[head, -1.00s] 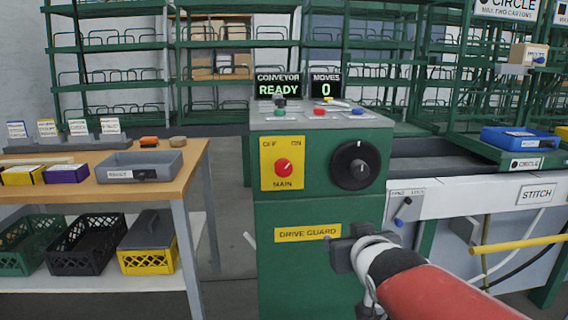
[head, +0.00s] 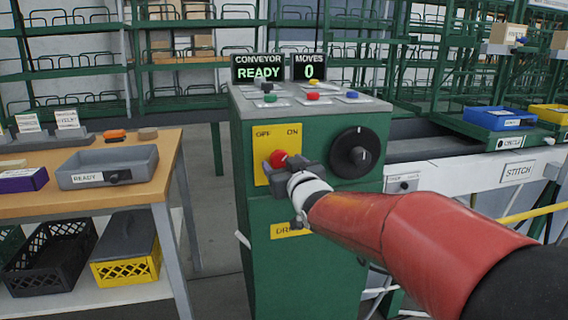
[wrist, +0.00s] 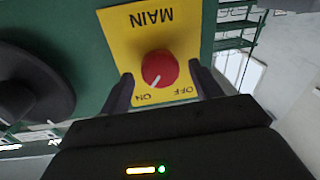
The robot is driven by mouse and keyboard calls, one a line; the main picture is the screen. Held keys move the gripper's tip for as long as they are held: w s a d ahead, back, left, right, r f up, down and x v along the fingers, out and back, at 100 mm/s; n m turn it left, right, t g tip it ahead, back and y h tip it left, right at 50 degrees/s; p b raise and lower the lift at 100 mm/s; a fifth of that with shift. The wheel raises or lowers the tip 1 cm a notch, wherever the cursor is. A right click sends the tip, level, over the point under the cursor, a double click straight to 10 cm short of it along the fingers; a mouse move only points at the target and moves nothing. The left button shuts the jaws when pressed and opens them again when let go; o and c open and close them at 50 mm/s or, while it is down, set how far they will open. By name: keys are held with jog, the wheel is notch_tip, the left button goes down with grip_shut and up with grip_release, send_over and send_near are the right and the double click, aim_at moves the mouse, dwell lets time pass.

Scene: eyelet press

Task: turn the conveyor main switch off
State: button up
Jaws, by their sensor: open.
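The main switch is a red round knob (head: 278,159) on a yellow plate (head: 262,143) marked OFF and ON, on the front of the green machine cabinet (head: 310,265). In the wrist view the knob (wrist: 159,69) shows upside down, and its white mark points toward ON. My gripper (head: 288,166) is open in front of the plate. In the wrist view its fingers (wrist: 162,86) stand at either side of the knob, with a gap on each side. In the head view the gripper hides the plate's lower right and the MAIN label.
A large black dial (head: 354,153) is right of the switch. The cabinet top holds several coloured buttons (head: 313,96) and displays (head: 258,68) reading CONVEYOR READY and MOVES 0. A wooden table (head: 120,195) with a grey tray (head: 108,168) stands left.

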jog(key=shift+w, duration=0.15)
jog(key=c, duration=1)
jog(key=shift+f+b, duration=0.1)
jog(key=shift+b, duration=0.25)
jog(key=n+b, duration=0.2)
jog(key=b, duration=0.1)
jog(key=shift+f+n, duration=0.15)
jog(key=shift+n, duration=0.25)
jog(key=n+b, duration=0.4)
jog(key=shift+a+b, duration=0.1)
jog(key=shift+b, duration=0.2)
jog(key=n+b, duration=0.1)
jog(key=n, duration=0.1)
jog(key=n+b, duration=0.1)
jog(key=n, duration=0.1)
jog(key=shift+r+g+h+b, duration=0.2)
jog(key=shift+g+h+b, duration=0.1)
jog(key=shift+h+b, duration=0.1)
jog(key=shift+a+r+n+h+b, duration=0.1)
jog(key=shift+n+h+b, duration=0.4)
jog(key=shift+n, duration=1.6)
